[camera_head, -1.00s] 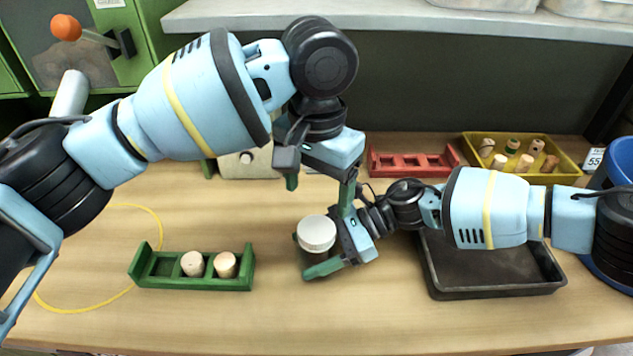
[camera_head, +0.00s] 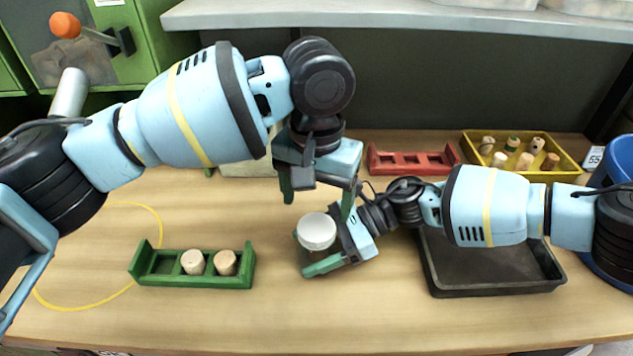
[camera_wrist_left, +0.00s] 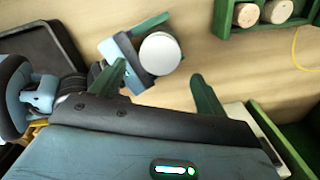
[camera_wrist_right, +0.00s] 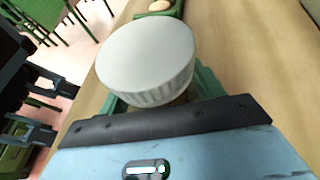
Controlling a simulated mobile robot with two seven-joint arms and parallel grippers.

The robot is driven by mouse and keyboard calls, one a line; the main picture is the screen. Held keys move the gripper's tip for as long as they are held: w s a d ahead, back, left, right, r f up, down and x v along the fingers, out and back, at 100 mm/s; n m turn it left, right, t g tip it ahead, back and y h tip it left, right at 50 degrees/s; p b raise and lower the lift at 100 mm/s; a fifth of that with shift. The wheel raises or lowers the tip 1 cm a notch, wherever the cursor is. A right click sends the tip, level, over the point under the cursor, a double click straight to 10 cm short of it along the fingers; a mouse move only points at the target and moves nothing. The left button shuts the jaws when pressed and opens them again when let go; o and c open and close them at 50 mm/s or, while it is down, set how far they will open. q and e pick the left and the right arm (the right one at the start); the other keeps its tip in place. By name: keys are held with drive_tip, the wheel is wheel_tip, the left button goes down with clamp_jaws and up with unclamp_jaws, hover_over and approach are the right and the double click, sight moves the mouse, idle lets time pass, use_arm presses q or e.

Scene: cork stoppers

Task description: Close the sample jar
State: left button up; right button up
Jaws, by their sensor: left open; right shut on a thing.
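The sample jar's round white lid (camera_head: 317,231), with a ribbed side, sits in front of the robot at the middle of the table. It also shows in the left wrist view (camera_wrist_left: 160,53) and large in the right wrist view (camera_wrist_right: 147,60). My right gripper (camera_head: 308,256) is shut on the jar from the right, below the lid. The jar's body is mostly hidden, so I cannot tell how tightly the lid sits. My left gripper (camera_head: 318,202) is open and empty, pointing down above and slightly behind the lid, apart from it.
A green rack (camera_head: 205,283) with two corks stands to the left. A red rack (camera_head: 412,172) and a yellow tray (camera_head: 568,165) of several stoppers lie at the back. A dark tray (camera_head: 495,292) is under my right arm. The front table is clear.

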sight(316, 226)
use_arm(q)
drive_tip(key=shift+f, duration=2.55)
drive_tip(key=c, duration=1)
drive_tip(key=m, duration=0.9)
drive_tip(key=shift+m, duration=0.4)
drive_tip(key=m, duration=0.4)
drive_tip(key=shift+m, duration=0.3)
drive_tip(key=m, duration=0.5)
